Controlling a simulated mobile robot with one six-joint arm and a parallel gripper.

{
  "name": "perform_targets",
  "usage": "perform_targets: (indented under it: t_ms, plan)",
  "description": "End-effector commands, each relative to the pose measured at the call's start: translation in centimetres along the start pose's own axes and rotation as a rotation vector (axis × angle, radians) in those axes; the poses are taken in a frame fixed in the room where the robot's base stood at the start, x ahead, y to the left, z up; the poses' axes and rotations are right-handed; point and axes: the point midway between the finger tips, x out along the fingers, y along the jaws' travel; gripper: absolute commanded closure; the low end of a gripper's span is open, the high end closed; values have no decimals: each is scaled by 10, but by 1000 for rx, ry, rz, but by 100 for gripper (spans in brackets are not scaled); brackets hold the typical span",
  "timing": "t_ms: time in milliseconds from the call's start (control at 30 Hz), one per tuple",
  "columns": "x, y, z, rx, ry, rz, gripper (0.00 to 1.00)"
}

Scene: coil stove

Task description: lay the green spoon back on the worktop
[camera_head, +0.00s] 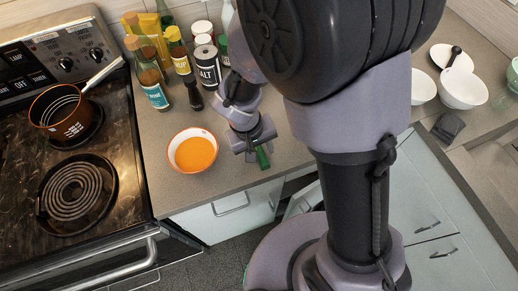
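My gripper (257,152) is over the worktop (285,160), to the right of the white bowl with orange contents and close to the front edge. A short green piece of the green spoon (263,159) shows at the fingertips, and the fingers appear closed around it. The rest of the spoon is hidden by my gripper or too small to make out. I cannot tell whether the spoon touches the worktop.
The bowl (193,150) stands close on the left. Several bottles and jars, among them a salt jar (207,67), stand behind. The stove (120,170) with a saucepan (65,115) is at left. White dishes (463,88) and a dark block (448,126) are at right.

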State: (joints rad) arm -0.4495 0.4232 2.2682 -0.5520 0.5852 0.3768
Motion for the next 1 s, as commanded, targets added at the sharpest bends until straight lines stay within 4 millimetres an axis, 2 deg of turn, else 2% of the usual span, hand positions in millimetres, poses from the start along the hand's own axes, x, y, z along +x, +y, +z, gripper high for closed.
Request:
perform_targets:
  t_ms: [200,300,600,800,867,967,1000]
  plan:
    - [-1,0,0,0,0,0,57]
    - [-12,1,-1,0,2,0,57]
    - [-96,2,-1,0,4,-1,57]
    - [-124,2,0,4,3,-2,57]
    - [-135,9,2,38,16,-18,57]
    - [-174,38,18,187,82,-93,57]
    - [-192,52,29,268,120,-133,57]
